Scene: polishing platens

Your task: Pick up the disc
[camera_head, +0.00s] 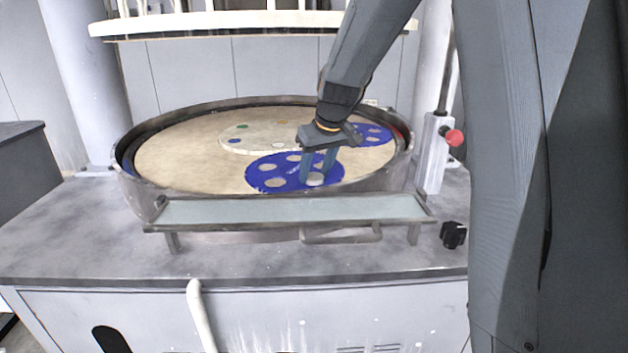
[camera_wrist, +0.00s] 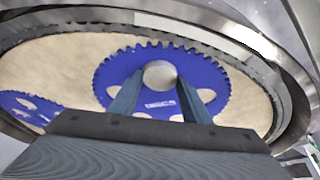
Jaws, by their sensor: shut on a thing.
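A round grey disc (camera_wrist: 160,72) lies between my fingertips in the wrist view, at one hole of a blue toothed carrier (camera_wrist: 108,75). In the head view the disc (camera_head: 316,181) shows as a pale grey round at the near right part of the blue carrier (camera_head: 260,173). My gripper (camera_head: 317,178) reaches down from above and is shut on the disc, with a finger on each side; it also shows in the wrist view (camera_wrist: 161,76). I cannot tell whether the disc is lifted clear of the hole. The carrier's other visible holes show the beige platen.
The beige platen (camera_head: 190,155) sits inside a raised metal rim (camera_head: 125,180). A second blue carrier (camera_head: 376,131) lies behind my gripper. A pale tray (camera_head: 290,209) stands in front of the rim. A red knob (camera_head: 454,138) and a black knob (camera_head: 453,235) are at the right.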

